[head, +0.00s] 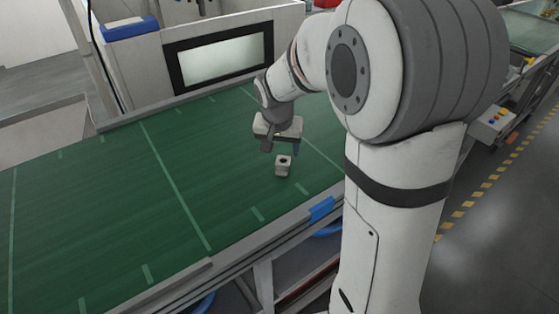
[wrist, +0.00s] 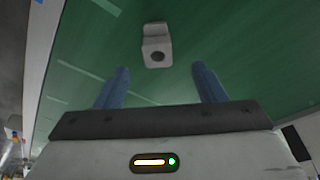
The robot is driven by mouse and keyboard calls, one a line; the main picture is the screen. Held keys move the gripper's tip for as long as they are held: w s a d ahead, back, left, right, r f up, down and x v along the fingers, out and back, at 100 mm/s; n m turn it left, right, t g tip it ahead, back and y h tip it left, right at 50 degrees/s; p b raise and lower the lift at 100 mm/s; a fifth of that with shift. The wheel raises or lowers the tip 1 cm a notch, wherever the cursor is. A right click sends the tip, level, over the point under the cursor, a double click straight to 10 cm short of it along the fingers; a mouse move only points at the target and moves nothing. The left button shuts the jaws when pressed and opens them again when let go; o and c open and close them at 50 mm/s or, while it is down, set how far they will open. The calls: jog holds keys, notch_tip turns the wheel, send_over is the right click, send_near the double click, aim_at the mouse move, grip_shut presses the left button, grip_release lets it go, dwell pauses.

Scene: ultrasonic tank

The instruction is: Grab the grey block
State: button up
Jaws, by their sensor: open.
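The grey block (head: 283,166) stands on the green conveyor surface in the head view. It is small and light grey, with a dark round hole. In the wrist view the block (wrist: 157,46) lies at the top middle, beyond the fingertips and roughly centred between them. My gripper (head: 281,148) is above and just behind the block in the head view. Its two blue-grey fingers are spread apart in the wrist view (wrist: 161,70), with nothing between them. The block is apart from the fingers.
The green belt (head: 110,210) with pale green lines is clear around the block. A white machine housing with a black-framed window (head: 218,58) stands behind it. A metal rail (head: 240,250) with a blue clip (head: 321,209) runs along the near edge.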

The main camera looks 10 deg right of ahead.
aim_at(283, 159)
jog(key=x, duration=0.2)
jog(key=p+x, duration=0.1)
jog(key=x, duration=0.4)
jog(key=shift+w+d, duration=0.1)
jog(key=shift+d, duration=0.2)
jog(key=c, duration=1.2)
